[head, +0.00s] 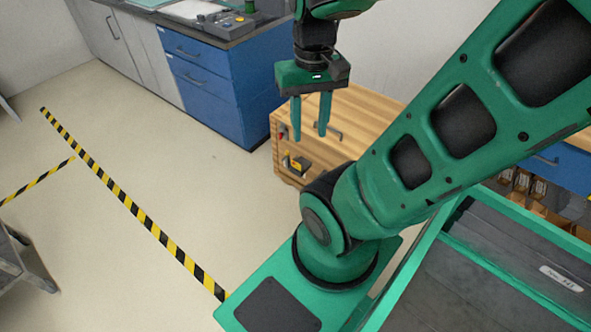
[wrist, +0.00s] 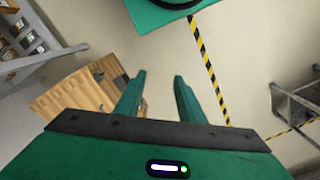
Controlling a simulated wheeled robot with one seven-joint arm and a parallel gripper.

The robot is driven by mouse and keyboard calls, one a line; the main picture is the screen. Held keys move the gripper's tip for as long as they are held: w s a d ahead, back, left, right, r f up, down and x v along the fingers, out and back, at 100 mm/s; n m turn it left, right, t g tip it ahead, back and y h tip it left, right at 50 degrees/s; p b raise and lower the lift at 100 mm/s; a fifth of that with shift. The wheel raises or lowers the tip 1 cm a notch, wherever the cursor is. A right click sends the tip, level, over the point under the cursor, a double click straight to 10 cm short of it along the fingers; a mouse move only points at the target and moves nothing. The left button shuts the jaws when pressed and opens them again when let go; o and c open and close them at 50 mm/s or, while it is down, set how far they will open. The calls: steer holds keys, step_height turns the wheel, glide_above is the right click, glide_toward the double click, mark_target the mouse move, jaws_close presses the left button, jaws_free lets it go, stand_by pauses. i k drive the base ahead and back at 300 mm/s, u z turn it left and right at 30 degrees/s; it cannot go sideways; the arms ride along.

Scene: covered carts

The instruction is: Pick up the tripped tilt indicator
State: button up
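A light wooden crate (head: 363,112) stands on the floor in front of the blue cabinet. On its left-facing side are a small dark device with a red part (head: 282,131) and, lower, a dark device with a yellow part (head: 298,163). Which of these is the tripped tilt indicator I cannot tell. My gripper (head: 309,131) is open and empty, pointing down, and overlaps the crate in the head view. In the wrist view my open gripper (wrist: 160,77) has bare floor between its fingertips. The crate (wrist: 65,98) is left of the fingers there; no indicator is clear.
A blue cabinet (head: 215,78) with a dark counter stands behind. Yellow-black tape (head: 140,213) crosses the open floor at left. A grey cart (head: 22,262) is at the left edge; it may be the frame in the wrist view (wrist: 296,102).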

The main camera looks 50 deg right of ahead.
mark_target(294, 164)
steer(key=z, duration=0.2)
steer(key=k, duration=1.3)
steer(key=z, duration=1.35)
steer(key=i, duration=0.95)
steer(key=u, duration=0.05)
